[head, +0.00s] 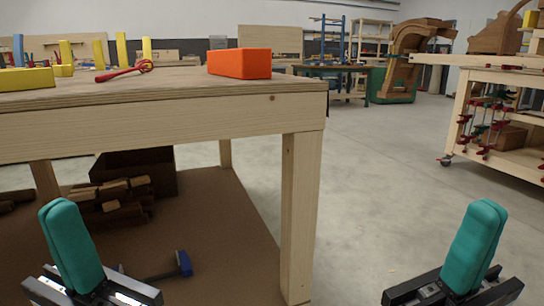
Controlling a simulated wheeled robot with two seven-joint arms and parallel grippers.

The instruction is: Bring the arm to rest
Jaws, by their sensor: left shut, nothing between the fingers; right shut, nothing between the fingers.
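My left gripper (72,246) shows at the lower left, in front of and below the wooden table's top (160,128). Its teal fingers are shut together with nothing between them. My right gripper (474,246) shows at the lower right over the bare floor, right of the table leg. Its teal fingers are also shut and empty. Both grippers point upward and appear clear of the table. The arms behind the grippers are mostly out of view.
On the table are an orange block (240,63), a red looped tool (124,71) and several yellow blocks (27,80). The table leg (301,215) stands between my grippers. Wood offcuts (115,205) and a hammer (183,263) lie underneath. The concrete floor (385,180) on the right is free up to a wheeled cart (452,120).

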